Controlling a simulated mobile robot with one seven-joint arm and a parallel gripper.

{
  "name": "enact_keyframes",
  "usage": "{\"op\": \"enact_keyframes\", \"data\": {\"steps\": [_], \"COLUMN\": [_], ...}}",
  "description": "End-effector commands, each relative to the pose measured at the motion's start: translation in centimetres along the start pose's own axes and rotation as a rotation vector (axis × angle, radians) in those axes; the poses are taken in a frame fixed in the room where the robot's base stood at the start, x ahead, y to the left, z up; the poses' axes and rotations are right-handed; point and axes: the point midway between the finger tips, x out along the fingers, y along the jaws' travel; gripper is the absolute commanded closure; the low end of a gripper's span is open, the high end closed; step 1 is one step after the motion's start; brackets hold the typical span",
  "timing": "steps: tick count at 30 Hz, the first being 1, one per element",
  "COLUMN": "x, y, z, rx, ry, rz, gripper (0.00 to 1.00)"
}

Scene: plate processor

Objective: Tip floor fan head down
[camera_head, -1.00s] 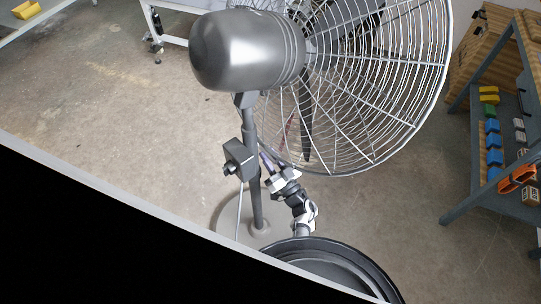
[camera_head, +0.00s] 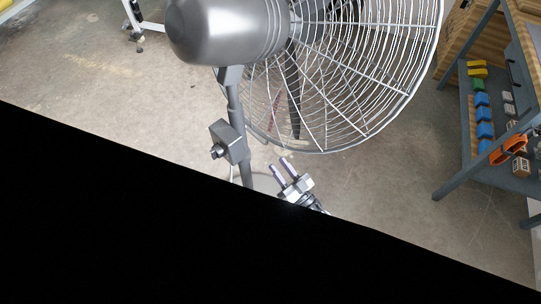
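The floor fan fills the upper middle of the head view. Its grey motor housing (camera_head: 222,32) is at the upper left of its round wire cage (camera_head: 362,110), which faces right. The fan's grey pole (camera_head: 234,103) runs down from the housing, with a dark box and knob (camera_head: 229,142) on it. The round base is mostly hidden by a black area. My gripper (camera_head: 281,168) is to the right of the pole and below the cage. Its two fingers point up and left, spread apart with nothing between them. It appears apart from the fan.
A blue-grey shelf (camera_head: 465,140) with coloured bins and an orange tool (camera_head: 508,149) stands at the right, beside wooden crates. A black area covers the bottom of the view. Open concrete floor lies left of the fan.

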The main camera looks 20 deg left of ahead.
Motion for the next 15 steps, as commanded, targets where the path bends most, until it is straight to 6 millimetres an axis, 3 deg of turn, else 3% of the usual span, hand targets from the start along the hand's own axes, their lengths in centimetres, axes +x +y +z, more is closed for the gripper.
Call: {"op": "enact_keyframes", "data": {"steps": [6, 15], "x": [-1.9, -2.1], "y": [0.0, 0.0], "z": [0.0, -0.1], "rx": [0.000, 0.000], "ry": [0.001, 0.001], "rz": [-0.001, -0.001], "gripper": [0.68, 0.71]}}
